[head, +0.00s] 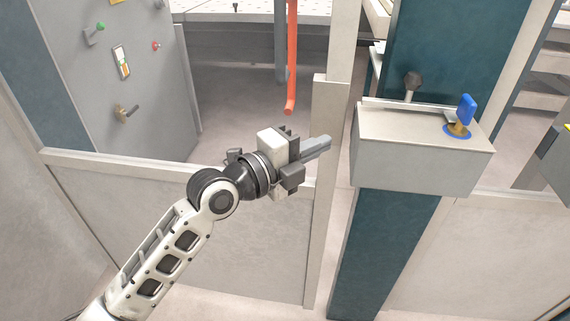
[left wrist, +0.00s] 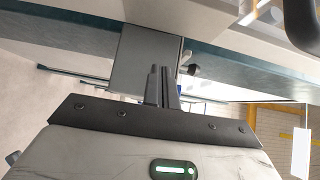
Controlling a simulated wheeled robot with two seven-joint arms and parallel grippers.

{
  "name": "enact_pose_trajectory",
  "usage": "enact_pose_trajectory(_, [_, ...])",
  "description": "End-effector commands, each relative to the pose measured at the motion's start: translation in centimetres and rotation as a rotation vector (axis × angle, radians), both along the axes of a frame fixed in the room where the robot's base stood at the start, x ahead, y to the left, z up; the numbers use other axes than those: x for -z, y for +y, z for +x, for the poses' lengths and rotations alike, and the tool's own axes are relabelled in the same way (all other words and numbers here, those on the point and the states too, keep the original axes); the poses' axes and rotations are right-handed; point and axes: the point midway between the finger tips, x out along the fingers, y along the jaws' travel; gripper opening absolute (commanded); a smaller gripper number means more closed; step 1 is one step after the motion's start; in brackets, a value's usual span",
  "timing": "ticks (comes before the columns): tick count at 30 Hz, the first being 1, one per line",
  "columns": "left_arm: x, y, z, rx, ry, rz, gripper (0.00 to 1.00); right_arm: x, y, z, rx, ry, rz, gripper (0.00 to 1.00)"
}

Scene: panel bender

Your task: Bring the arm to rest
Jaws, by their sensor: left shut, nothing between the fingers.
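My left arm reaches in from the lower left in the head view. Its left gripper (head: 318,146) is shut and empty, with the fingers together and pointing right toward the grey box. The fingertips are apart from the box, to its left. In the left wrist view the gripper (left wrist: 162,84) also shows with its two fingers side by side and nothing between them. My right gripper is in neither view.
A grey box (head: 420,155) on a teal post carries a blue key-like handle (head: 466,110) and a dark knob (head: 412,82). A grey control panel (head: 150,75) stands at left. An orange-red bar (head: 291,60) hangs behind. A low fence (head: 240,240) lies below the arm.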

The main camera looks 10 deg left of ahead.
Motion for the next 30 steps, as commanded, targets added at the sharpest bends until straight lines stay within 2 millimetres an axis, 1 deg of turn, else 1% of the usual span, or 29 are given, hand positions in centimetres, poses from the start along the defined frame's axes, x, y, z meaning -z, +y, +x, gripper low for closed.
enact_pose_trajectory(1, [0.5,0.9,-1.0,0.000,0.001,0.008,0.00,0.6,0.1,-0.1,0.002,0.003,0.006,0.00])
enact_pose_trajectory(6, [0.5,2.8,-3.5,0.005,0.003,0.005,0.00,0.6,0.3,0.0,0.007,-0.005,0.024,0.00])
enact_pose_trajectory(12, [0.3,3.9,-4.8,0.006,0.005,0.002,0.00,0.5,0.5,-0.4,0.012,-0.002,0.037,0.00])
enact_pose_trajectory(15, [0.3,4.0,-5.0,0.006,0.008,-0.001,0.00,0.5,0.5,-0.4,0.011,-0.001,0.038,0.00])
enact_pose_trajectory(17, [0.8,4.1,-5.1,0.000,0.029,-0.017,0.00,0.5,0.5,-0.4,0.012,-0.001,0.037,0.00])
enact_pose_trajectory(20, [3.0,4.3,-5.4,-0.037,0.141,-0.101,0.00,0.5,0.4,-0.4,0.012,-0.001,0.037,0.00])
enact_pose_trajectory(23, [7.3,4.9,-6.5,-0.122,0.349,-0.268,0.00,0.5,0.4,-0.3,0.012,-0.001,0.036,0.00])
enact_pose_trajectory(24, [9.5,5.2,-7.2,-0.169,0.450,-0.351,0.00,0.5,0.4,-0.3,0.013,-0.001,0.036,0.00])
enact_pose_trajectory(26, [12.8,5.7,-8.5,-0.254,0.602,-0.485,0.00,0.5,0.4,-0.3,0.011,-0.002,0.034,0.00])
enact_pose_trajectory(27, [14.9,6.1,-9.6,-0.314,0.698,-0.577,0.00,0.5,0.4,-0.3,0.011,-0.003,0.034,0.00])
enact_pose_trajectory(29, [17.9,6.6,-11.5,-0.408,0.830,-0.711,0.00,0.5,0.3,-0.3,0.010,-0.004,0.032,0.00])
enact_pose_trajectory(30, [19.8,7.0,-12.8,-0.472,0.906,-0.793,0.00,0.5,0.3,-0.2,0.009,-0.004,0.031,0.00])
